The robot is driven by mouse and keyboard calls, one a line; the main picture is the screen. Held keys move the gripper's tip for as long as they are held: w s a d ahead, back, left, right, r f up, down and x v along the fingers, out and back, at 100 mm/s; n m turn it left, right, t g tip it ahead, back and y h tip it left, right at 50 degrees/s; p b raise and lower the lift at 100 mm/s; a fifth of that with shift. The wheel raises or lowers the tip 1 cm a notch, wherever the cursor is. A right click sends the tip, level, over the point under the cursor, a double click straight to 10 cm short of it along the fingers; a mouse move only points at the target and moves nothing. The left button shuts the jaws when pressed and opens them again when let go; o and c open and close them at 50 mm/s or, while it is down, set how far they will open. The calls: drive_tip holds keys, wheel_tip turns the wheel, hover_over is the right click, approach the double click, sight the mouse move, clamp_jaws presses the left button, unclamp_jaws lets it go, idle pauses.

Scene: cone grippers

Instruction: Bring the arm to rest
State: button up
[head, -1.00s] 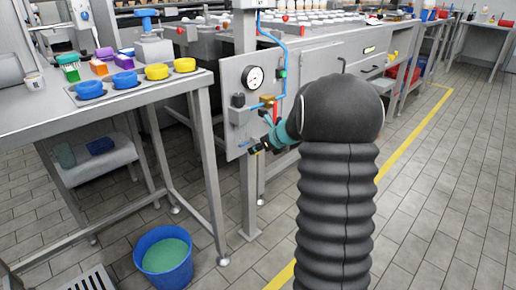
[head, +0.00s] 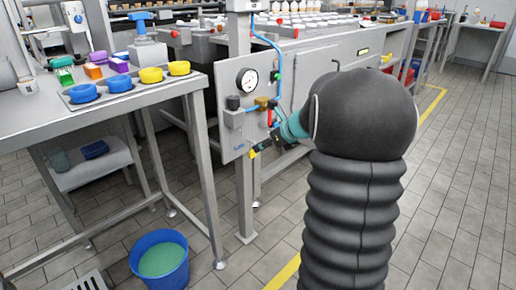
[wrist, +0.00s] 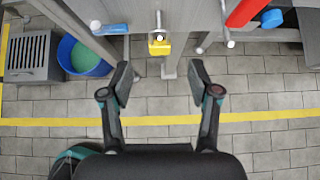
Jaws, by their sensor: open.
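My gripper (wrist: 161,76) is open, its two dark fingers spread wide with nothing between them in the wrist view. A small yellow block (wrist: 159,46) with a round face shows beyond the fingertips, apart from them. In the head view my gripper (head: 262,144) is small and partly dark against the lower edge of a grey gauge panel (head: 231,128); the gap to the panel is hard to judge. My arm, with its black ribbed sleeve and rounded joint, fills the right of centre and hides part of the machine behind.
The panel carries a pressure gauge (head: 247,80), a blue hose and a red handle (wrist: 245,12). A steel table (head: 130,108) with blue and yellow rings stands left. A blue bucket (head: 160,262) and a floor grate (wrist: 32,57) are below. The tiled floor at right is clear.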

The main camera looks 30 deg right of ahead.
drive_tip(key=shift+v, duration=1.95)
drive_tip(key=s+a+f+n+g, duration=0.2)
drive_tip(key=s+a+f+n, duration=0.15)
drive_tip(key=s+n, duration=0.45)
drive_tip(key=s+a+f+n+g, duration=0.2)
drive_tip(key=s+a+n, duration=0.25)
drive_tip(key=n, duration=0.45)
drive_tip(key=s+a+r+n+h, duration=0.1)
drive_tip(key=s+a+r+n, duration=0.2)
drive_tip(key=s+a+n, duration=0.3)
drive_tip(key=s+a+r+n+h, duration=0.2)
drive_tip(key=s+a+n, duration=0.5)
drive_tip(key=s, duration=0.5)
drive_tip(key=shift+s+a+r+n+t, duration=0.35)
drive_tip(key=shift+r+n, duration=0.1)
drive_tip(key=shift+n, duration=0.55)
